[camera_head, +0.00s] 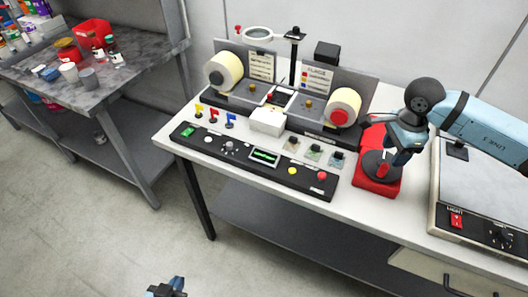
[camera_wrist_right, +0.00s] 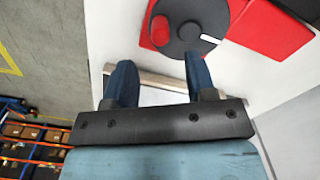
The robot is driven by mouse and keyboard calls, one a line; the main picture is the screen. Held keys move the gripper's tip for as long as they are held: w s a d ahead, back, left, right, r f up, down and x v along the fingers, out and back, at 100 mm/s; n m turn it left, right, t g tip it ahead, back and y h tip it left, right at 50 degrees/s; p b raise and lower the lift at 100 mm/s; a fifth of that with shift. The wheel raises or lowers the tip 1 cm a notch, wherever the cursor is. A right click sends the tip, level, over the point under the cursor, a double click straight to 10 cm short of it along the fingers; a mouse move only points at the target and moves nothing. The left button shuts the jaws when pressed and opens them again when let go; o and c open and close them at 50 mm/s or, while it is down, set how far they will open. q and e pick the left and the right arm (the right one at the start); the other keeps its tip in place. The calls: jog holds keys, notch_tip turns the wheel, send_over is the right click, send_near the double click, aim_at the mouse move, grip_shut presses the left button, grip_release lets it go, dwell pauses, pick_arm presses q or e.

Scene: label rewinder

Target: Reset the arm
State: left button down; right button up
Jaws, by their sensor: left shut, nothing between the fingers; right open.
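My right gripper (camera_head: 396,156) is open above a red stand with a round black disc (camera_head: 378,163) on the bench. In the right wrist view its two blue fingers (camera_wrist_right: 160,78) are apart with nothing between them, and the black disc (camera_wrist_right: 190,22) lies beyond the fingertips. I cannot tell whether the gripper touches the stand. My left gripper (camera_head: 168,289) is at the bottom edge of the head view, low in front of the bench, shut and empty. Most of the left arm is out of view.
The label rewinder (camera_head: 290,105) with two rolls stands at the back of the bench. A black control panel (camera_head: 250,158) lies along its front edge. A grey-topped device (camera_head: 485,200) stands to the right. A grey shelf table (camera_head: 110,90) is at the left, with open floor before it.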

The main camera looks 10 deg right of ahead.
jog(key=shift+r, duration=0.75)
